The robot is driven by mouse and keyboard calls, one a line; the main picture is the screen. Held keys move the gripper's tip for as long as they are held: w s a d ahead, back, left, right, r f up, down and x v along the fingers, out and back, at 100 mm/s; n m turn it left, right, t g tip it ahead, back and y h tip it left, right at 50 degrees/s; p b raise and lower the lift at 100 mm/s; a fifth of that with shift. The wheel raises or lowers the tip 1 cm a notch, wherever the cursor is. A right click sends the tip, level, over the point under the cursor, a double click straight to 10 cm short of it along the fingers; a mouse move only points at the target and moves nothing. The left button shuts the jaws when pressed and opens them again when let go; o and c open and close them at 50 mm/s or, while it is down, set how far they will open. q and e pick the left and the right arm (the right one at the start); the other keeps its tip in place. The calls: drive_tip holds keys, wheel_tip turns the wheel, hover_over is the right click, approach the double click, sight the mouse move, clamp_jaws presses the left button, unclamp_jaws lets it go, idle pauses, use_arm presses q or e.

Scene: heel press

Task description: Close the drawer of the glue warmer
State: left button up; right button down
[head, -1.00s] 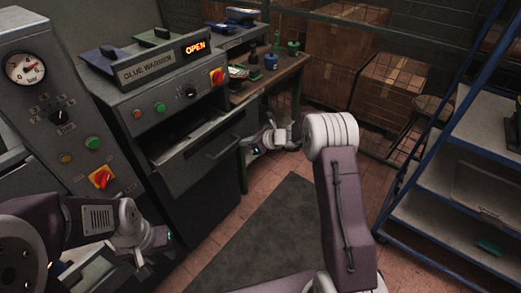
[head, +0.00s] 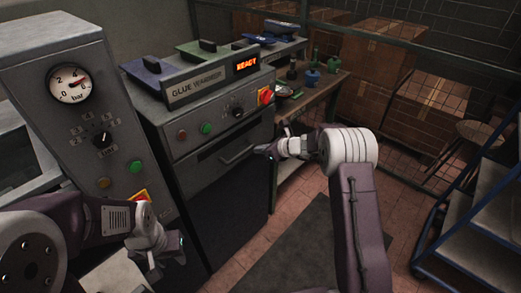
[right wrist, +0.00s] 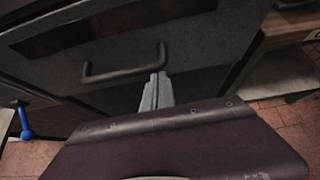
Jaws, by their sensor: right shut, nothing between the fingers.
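The glue warmer (head: 215,118) is a grey cabinet with a name plate and a lit display (head: 246,64) reading READY. Its drawer (head: 215,163) sits flush in the front, with a bar handle (head: 237,155); it also shows in the right wrist view, with the handle (right wrist: 125,66) across the front. My right gripper (head: 262,150) is shut and empty, just in front of the drawer near the right end of the handle. In the right wrist view its fingers (right wrist: 156,88) are together below the handle's right end. My left gripper (head: 178,250) is low at the left; its fingers are unclear.
A grey press panel with a gauge (head: 70,84) stands left of the warmer. A wooden bench (head: 325,90) with bottles is at its right. Cardboard boxes (head: 365,70) are behind mesh, and a blue rack (head: 440,225) stands at the right. A dark mat (head: 310,250) covers open floor.

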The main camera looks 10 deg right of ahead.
drive_tip(key=shift+w+a+r, duration=0.1)
drive_tip(key=shift+w+r, duration=0.05)
drive_tip(key=shift+r, duration=0.25)
drive_tip(key=v, duration=0.8)
drive_tip(key=shift+s+d, duration=0.4)
